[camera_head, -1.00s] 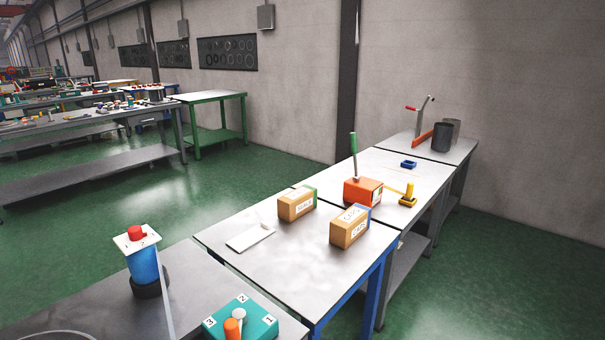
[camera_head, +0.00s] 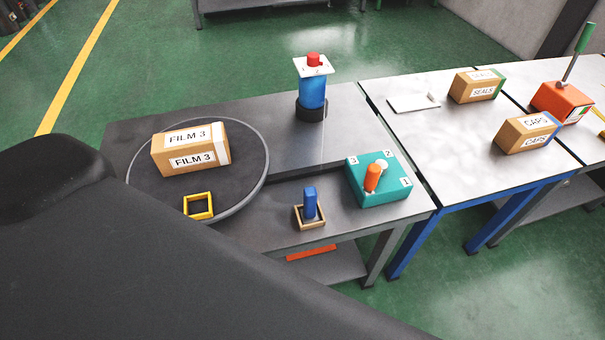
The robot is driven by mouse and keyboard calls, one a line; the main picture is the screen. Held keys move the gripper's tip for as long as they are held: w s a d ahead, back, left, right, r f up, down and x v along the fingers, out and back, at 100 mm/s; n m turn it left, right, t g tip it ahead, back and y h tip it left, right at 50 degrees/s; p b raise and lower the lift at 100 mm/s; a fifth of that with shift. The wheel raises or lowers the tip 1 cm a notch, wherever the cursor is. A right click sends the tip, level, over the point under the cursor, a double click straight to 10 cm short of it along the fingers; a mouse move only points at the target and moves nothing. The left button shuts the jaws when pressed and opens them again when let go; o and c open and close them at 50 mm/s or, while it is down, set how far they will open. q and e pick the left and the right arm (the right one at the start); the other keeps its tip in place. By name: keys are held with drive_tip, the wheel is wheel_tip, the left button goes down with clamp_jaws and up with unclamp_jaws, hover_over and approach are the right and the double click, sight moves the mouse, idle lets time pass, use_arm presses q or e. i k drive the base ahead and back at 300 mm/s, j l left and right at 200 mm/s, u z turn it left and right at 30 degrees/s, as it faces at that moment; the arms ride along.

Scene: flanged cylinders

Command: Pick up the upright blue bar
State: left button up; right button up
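The upright blue bar (camera_head: 310,202) stands in a small tan square frame (camera_head: 311,221) near the front edge of the dark grey table. It is left of the teal box and right of the round turntable. Neither of my grippers shows in the head view. A large dark shape, which seems to be part of my own body, covers the lower left of the view.
A turntable (camera_head: 258,176) bears a FILM 3 box (camera_head: 190,147) and a yellow square frame (camera_head: 198,206). A teal box (camera_head: 380,187) with an orange lever (camera_head: 372,177) stands right of the bar. A blue cylinder (camera_head: 312,93) with a red knob stands behind. Pale tables adjoin right.

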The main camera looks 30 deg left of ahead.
sight(309, 214)
drive_tip(key=u, duration=0.75)
